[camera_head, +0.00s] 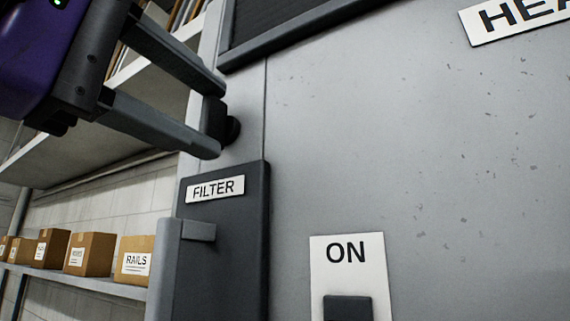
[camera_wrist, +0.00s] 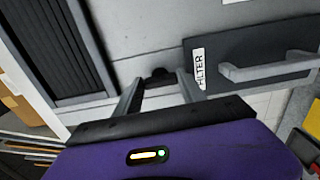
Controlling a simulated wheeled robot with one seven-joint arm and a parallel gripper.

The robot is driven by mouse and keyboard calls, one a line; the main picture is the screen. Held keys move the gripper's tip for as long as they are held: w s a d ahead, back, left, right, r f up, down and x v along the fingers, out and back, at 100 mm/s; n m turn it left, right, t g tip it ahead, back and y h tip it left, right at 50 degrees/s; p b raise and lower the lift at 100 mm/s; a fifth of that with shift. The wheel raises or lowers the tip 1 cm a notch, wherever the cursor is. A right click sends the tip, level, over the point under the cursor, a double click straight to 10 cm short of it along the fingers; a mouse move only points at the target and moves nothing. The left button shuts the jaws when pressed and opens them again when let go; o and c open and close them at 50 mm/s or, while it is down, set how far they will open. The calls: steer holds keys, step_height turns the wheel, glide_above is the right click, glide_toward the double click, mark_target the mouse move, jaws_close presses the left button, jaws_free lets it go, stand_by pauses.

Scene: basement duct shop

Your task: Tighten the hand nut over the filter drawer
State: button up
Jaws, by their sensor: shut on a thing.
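The hand nut (camera_head: 232,129) is a small black knob on the grey cabinet face, just above the filter drawer (camera_head: 231,240). The drawer is a dark panel with a "FILTER" label and a grey handle. My gripper (camera_head: 213,118) reaches in from the upper left, its two grey fingers on either side of the nut and shut on it. The fingers hide part of the nut. In the wrist view the nut (camera_wrist: 158,75) shows as a dark shape between the fingertips, and the filter drawer (camera_wrist: 260,57) lies to the right with its handle.
An "ON" plate (camera_head: 348,262) with a dark switch is on the cabinet at lower right. A dark-framed grille (camera_head: 285,25) is above. Shelves at left hold several cardboard boxes (camera_head: 135,260). The wrist view shows a yellow and dark bin (camera_wrist: 300,112) at right.

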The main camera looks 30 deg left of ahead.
steer(key=shift+m, duration=0.3)
steer(key=o, duration=1.4)
steer(key=shift+c, duration=0.2)
steer(key=s+b, duration=0.2)
steer(key=s, duration=0.5)
steer(key=shift+s+a, duration=0.25)
steer(key=shift+s, duration=0.15)
